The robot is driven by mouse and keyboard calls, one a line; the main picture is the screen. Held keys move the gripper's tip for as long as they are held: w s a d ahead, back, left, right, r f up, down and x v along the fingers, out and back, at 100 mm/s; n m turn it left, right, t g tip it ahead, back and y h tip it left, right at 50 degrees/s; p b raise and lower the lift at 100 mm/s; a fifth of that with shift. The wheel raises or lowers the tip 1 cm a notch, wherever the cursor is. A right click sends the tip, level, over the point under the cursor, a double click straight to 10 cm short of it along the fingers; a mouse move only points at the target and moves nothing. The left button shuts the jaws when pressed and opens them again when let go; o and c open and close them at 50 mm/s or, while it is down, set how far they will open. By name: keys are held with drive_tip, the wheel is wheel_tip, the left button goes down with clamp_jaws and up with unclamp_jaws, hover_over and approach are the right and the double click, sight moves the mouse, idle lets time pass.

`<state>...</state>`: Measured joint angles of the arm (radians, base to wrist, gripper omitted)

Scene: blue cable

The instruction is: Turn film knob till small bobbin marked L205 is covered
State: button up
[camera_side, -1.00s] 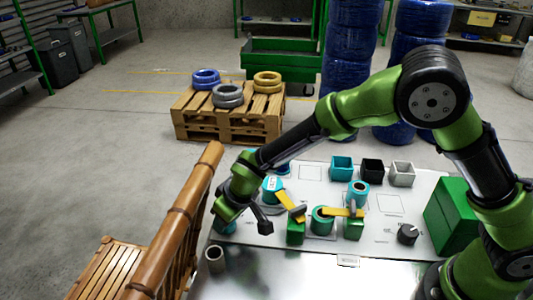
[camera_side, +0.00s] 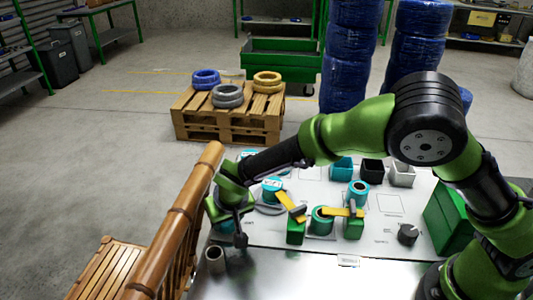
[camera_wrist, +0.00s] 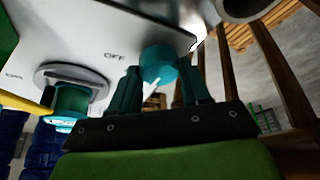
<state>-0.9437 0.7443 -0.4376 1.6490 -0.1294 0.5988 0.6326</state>
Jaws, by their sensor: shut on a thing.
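In the wrist view, my gripper (camera_wrist: 158,90) has its two dark fingers on either side of a teal round knob (camera_wrist: 158,60) at the panel's edge. It is shut on this knob, and the panel reads "OFF" beside it. A teal bobbin (camera_wrist: 75,98) sits on a round grey seat to the left, with a yellow strip at it. In the side view, a teal bobbin with a white label (camera_side: 272,185) stands just right of my gripper; its marking is too small to read. A yellow arm (camera_side: 290,205) reaches from beside it to a green block.
More teal bobbins (camera_side: 321,220) and a black dial (camera_side: 408,234) are on the panel. Teal, black and white boxes stand at its back. A grey tube (camera_side: 215,260) stands near the front left edge. A wooden railing (camera_side: 180,215) runs close along the left.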

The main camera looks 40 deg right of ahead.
drive_tip(key=o, duration=1.1)
drive_tip(key=shift+c, duration=0.2)
drive_tip(key=v, duration=1.7)
drive_tip(key=s+d+r+m+t+y, duration=0.1)
drive_tip(key=s+d+r, duration=0.2)
drive_tip(key=s+d, duration=0.4)
drive_tip(key=s+d+r+m+t+y, duration=0.1)
drive_tip(key=s+d+r, duration=0.2)
drive_tip(key=s+d, duration=0.5)
drive_tip(key=d, duration=0.8)
drive_tip(key=shift+d+r+t+y, duration=0.2)
drive_tip(key=shift+d+t+y, duration=0.1)
drive_tip(key=shift+t, duration=0.1)
